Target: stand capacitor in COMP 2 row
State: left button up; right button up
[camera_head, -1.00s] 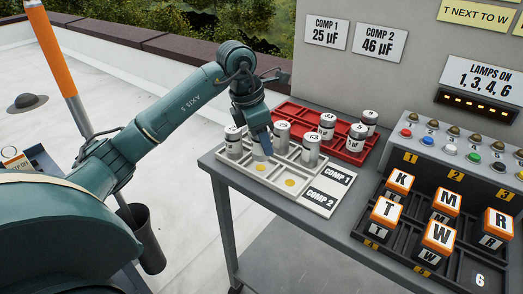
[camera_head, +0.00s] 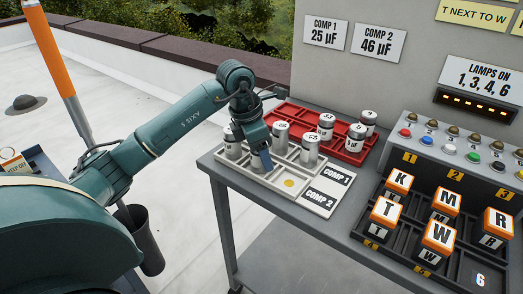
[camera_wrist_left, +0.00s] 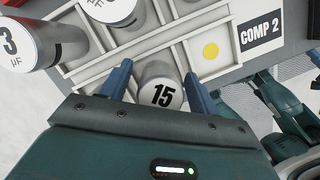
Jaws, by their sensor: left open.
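The grey capacitor marked 15 (camera_wrist_left: 162,92) sits in a cell of the tray's COMP 2 row, beside the cell with the yellow dot (camera_wrist_left: 210,50). My left gripper (camera_wrist_left: 157,78) is open around it, one finger on each side. In the head view the left gripper (camera_head: 264,158) is low over the front row of the pale tray (camera_head: 238,177) and hides most of this capacitor. I cannot tell whether the fingers touch it. The COMP 2 label (camera_head: 318,198) is at the row's right end. My right gripper is not in view.
Other capacitors stand close by, one at the left (camera_head: 233,143), one behind (camera_head: 281,135) and one at the right (camera_head: 310,152). A red tray (camera_head: 350,156) with more capacitors lies behind. Lettered blocks (camera_head: 384,211) stand on the right.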

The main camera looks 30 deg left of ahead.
pick_arm(q)
jog(key=v, duration=1.2)
jog(key=shift+r+p, duration=0.15)
jog(key=shift+p, duration=0.3)
